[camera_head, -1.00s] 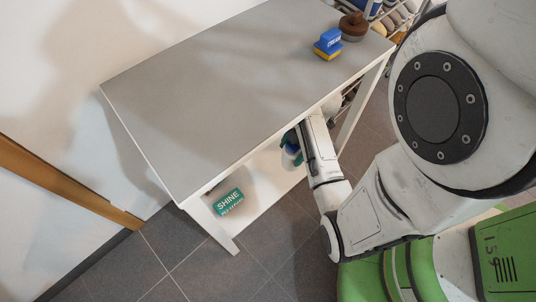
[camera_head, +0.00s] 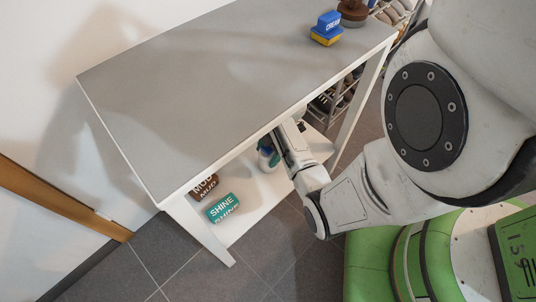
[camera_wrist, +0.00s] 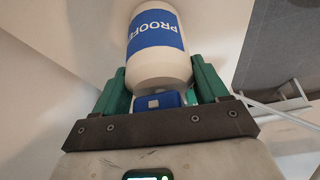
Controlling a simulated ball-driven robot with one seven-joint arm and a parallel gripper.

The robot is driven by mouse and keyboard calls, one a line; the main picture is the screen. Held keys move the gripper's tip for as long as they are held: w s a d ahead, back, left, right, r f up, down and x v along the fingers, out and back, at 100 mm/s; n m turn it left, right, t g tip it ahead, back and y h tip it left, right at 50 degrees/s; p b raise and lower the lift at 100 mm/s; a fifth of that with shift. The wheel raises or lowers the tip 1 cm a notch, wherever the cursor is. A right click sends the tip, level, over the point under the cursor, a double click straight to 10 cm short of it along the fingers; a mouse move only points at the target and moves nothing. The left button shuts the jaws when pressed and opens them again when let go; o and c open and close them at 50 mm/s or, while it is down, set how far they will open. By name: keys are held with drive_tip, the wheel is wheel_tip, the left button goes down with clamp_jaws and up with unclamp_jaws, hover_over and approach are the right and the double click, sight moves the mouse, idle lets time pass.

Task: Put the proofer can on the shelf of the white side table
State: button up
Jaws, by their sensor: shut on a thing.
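The proofer can (camera_wrist: 155,62) is white with a blue label band and a blue part at its near end. My gripper (camera_wrist: 159,72) is shut on it, with green fingers on either side. In the head view the can (camera_head: 265,153) and my gripper (camera_head: 272,150) are between the top and the lower shelf of the white side table (camera_head: 220,85), partly hidden by the tabletop edge and my arm. The white shelf (camera_head: 262,195) lies below. I cannot tell whether the can touches it.
On the shelf, a teal SHINE tin (camera_head: 222,208) and a brown MUD tin (camera_head: 203,187) stand at the left end. A blue and yellow box (camera_head: 327,28) and a brown item (camera_head: 353,12) are on the tabletop. A shoe rack (camera_head: 336,97) is behind. The shelf's middle looks clear.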

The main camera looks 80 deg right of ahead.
drive_tip(key=shift+f, duration=0.1)
drive_tip(key=o, duration=1.3)
drive_tip(key=p+v, duration=0.5)
drive_tip(key=v, duration=0.7)
drive_tip(key=shift+w, duration=0.15)
drive_tip(key=shift+a, duration=0.1)
